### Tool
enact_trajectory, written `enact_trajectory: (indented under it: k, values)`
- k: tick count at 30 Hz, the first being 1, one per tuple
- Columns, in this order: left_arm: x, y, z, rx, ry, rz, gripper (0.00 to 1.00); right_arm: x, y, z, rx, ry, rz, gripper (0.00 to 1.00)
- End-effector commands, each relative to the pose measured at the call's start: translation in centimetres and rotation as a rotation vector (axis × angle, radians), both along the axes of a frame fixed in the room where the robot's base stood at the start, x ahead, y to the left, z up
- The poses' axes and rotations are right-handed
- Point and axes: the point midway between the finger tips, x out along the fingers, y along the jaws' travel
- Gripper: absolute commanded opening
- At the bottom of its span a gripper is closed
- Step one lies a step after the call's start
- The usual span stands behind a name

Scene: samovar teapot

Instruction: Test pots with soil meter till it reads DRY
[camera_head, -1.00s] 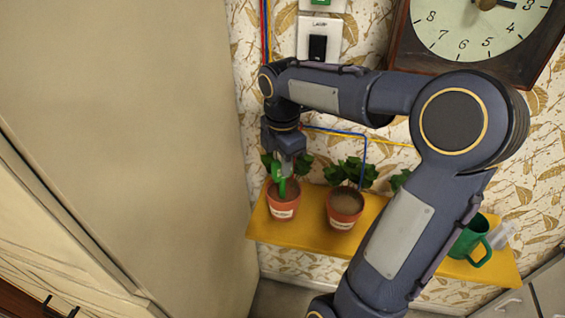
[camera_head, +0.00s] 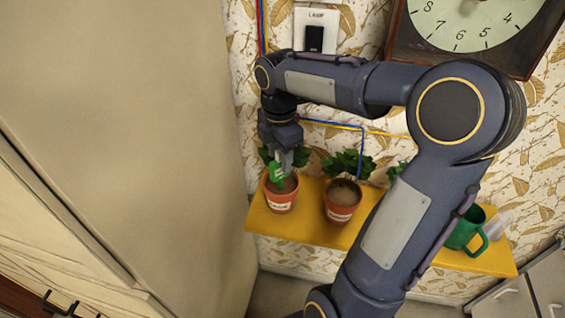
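My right gripper (camera_head: 284,160) points down over the left pot (camera_head: 280,203), a terracotta pot with a white label and dark soil. It is shut on the green soil meter (camera_head: 278,172), whose lower end is at or just above the soil; I cannot tell if it is in. The meter's reading is too small to make out. A second terracotta pot (camera_head: 341,213) with a plant and brown soil stands to the right. More leaves (camera_head: 396,172) show further right; what they grow from is hidden behind my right arm. My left gripper is not in view.
The pots stand on a yellow wall shelf (camera_head: 300,231). A green watering can or mug (camera_head: 465,234) and a clear item (camera_head: 497,224) are at its right end. A tall beige cabinet (camera_head: 150,110) borders the left. A clock (camera_head: 465,25) and a switch (camera_head: 314,40) are above.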

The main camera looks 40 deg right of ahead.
Motion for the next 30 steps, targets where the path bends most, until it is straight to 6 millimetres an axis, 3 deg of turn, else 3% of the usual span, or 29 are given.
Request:
enact_trajectory:
  k: [8,15,21,30]
  values:
    - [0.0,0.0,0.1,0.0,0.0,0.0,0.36,0.1,0.0,1.0,-0.001,-0.003,0.0,0.43]
    - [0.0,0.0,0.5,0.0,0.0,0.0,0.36,0.1,0.0,5.1,0.0,-0.004,0.0,0.43]
    - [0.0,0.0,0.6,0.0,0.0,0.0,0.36,0.1,0.0,7.4,0.0,-0.002,0.001,0.43]
    - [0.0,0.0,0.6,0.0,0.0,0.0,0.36,-0.2,0.1,7.8,0.002,-0.004,-0.013,0.43]
